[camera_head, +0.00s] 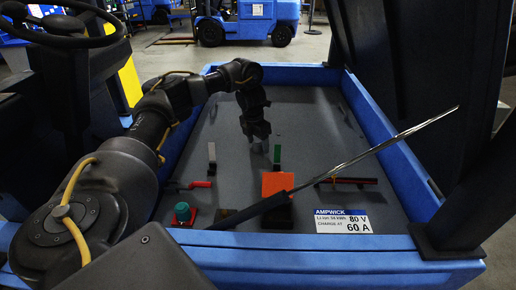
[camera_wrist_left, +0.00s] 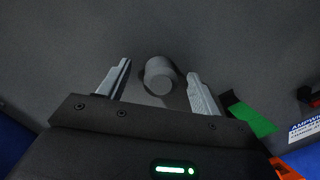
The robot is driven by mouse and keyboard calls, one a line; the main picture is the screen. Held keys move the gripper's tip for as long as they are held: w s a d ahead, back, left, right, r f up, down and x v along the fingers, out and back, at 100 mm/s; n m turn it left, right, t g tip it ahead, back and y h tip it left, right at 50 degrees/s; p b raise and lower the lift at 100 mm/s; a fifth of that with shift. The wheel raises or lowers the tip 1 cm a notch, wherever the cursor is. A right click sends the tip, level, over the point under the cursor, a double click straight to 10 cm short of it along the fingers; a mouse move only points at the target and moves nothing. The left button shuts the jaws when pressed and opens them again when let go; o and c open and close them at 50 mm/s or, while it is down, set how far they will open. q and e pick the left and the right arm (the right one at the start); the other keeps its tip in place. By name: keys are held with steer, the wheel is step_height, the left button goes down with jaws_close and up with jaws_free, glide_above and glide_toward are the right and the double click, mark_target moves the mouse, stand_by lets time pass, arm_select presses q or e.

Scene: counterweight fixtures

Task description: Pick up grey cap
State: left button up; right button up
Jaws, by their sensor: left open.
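The grey cap (camera_wrist_left: 160,74) is a short round cylinder on the dark grey surface. In the left wrist view it sits between the two fingers of my left gripper (camera_wrist_left: 160,88), with a gap on each side. The gripper is open and holds nothing. In the head view my left gripper (camera_head: 258,143) points down over the middle of the blue-walled tray. The cap is not clearly visible there; it is too small and dark under the gripper. My right gripper does not show in either view.
A green upright piece (camera_head: 277,154) stands close to my left gripper. An orange block (camera_head: 277,184), a teal knob on a red base (camera_head: 183,213) and a white label (camera_head: 343,221) are nearer. A long thin rod (camera_head: 375,147) slants across the front right. The tray's far part is clear.

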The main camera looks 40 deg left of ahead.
arm_select(q)
steer(key=shift+f, duration=0.2)
steer(key=shift+r, duration=0.1)
steer(key=shift+c, duration=0.6)
steer(key=c, duration=0.6)
steer(key=shift+r, duration=0.1)
